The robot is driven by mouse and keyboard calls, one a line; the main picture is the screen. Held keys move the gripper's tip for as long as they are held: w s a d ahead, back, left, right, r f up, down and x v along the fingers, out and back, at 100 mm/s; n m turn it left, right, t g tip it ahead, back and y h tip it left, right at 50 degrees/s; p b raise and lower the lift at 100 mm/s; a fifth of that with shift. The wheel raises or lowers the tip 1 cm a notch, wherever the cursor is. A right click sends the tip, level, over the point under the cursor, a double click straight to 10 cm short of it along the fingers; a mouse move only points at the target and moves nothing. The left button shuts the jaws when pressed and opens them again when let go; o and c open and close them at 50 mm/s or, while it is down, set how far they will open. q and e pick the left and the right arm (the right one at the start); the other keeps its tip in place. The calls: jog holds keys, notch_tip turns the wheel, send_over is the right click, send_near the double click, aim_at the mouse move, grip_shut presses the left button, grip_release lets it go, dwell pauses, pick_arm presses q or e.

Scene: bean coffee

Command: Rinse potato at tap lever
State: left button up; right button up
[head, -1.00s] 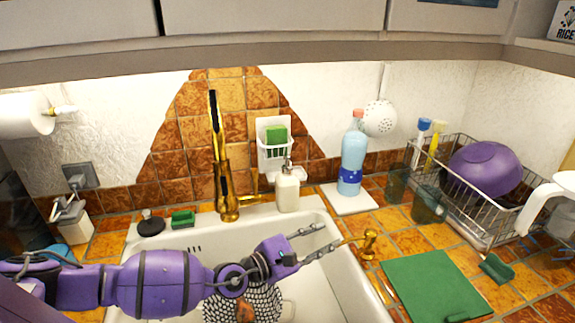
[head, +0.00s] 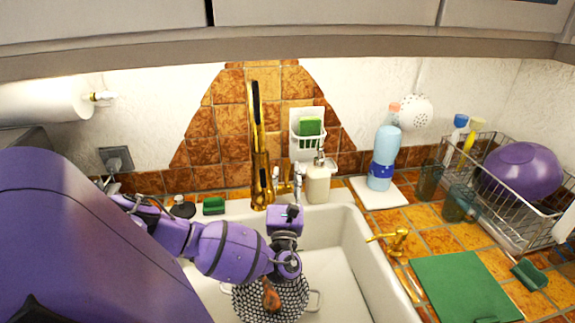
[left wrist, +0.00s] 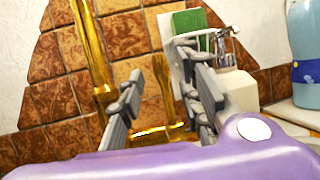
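A gold tap (head: 260,160) stands behind the sink, its tall spout upright. Its slim gold lever (left wrist: 165,85) shows upright between the fingers in the left wrist view, with a gold base (left wrist: 155,134) below. My left gripper (head: 286,178) points toward the tap, just right of the spout. The left wrist view shows its fingers (left wrist: 167,95) spread apart, with nothing gripped; I cannot tell whether one touches the lever. A brown potato (head: 270,296) lies in the patterned colander (head: 245,304) in the sink, below my left arm. My right gripper is not in view.
A soap dispenser (head: 318,185) and a sponge holder (head: 307,145) stand close right of the gripper. A second gold fixture (head: 390,240) is on the right counter, near a green board (head: 464,288). A blue bottle (head: 383,152) stands at the back right.

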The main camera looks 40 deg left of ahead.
aim_at(287, 168)
pick_arm(q)
jog(key=shift+x, duration=2.2)
grip_shut()
